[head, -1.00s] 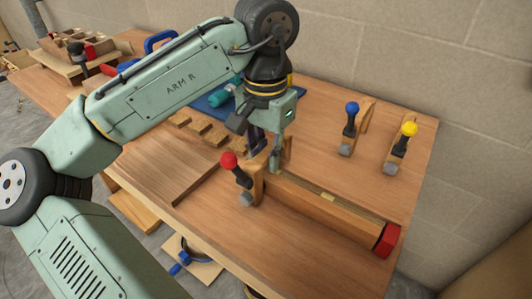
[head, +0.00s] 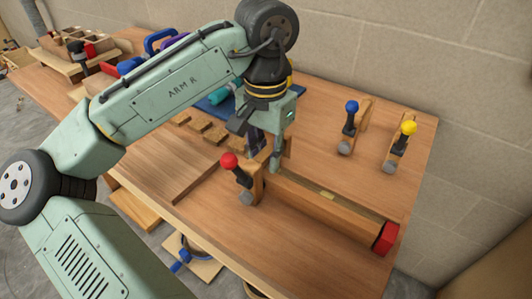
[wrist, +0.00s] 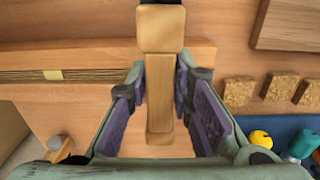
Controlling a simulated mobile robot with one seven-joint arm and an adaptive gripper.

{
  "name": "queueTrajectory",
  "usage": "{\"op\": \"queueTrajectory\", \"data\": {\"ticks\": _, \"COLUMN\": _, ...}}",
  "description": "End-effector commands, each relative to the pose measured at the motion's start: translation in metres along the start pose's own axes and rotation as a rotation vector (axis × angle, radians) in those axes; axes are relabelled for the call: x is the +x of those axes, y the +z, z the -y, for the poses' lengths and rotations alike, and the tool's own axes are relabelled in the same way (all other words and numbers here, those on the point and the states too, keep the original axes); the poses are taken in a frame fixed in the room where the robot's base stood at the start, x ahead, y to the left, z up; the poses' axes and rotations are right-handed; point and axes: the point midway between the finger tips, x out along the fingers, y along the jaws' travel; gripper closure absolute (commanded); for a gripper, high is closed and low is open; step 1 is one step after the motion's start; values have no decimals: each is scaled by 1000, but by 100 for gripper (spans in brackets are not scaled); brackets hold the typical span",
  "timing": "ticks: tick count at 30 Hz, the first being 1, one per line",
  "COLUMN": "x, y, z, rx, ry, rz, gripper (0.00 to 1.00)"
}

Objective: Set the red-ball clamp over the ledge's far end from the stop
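The red-ball clamp (head: 256,184) has a wooden body, a black handle with a red ball and a grey pad. It stands across the left end of the wooden ledge (head: 325,208), away from the red stop (head: 386,238) at the right end. My gripper (head: 268,160) is down behind the clamp's handle. In the wrist view the clamp's wooden bar (wrist: 160,85) lies between my two fingers (wrist: 160,112), with gaps beside it, so they look open. The clamp's underside contact with the ledge is hidden.
A blue-ball clamp (head: 350,125) and a yellow-ball clamp (head: 402,145) stand at the back right. Small wooden blocks (head: 208,130) and a blue mat (head: 212,106) lie behind my gripper. A wooden board (head: 178,170) lies left. The table front is clear.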

Motion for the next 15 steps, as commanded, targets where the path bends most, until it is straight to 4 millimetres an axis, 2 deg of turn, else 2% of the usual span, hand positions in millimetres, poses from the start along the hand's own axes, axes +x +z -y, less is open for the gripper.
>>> {"op": "queueTrajectory", "data": {"ticks": 8, "x": 0, "y": 0, "z": 0, "rx": 0, "ry": 0, "rz": -1, "gripper": 59}}
{"op": "queueTrajectory", "data": {"ticks": 15, "x": 0, "y": 0, "z": 0, "rx": 0, "ry": -1, "rz": 0, "gripper": 59}}
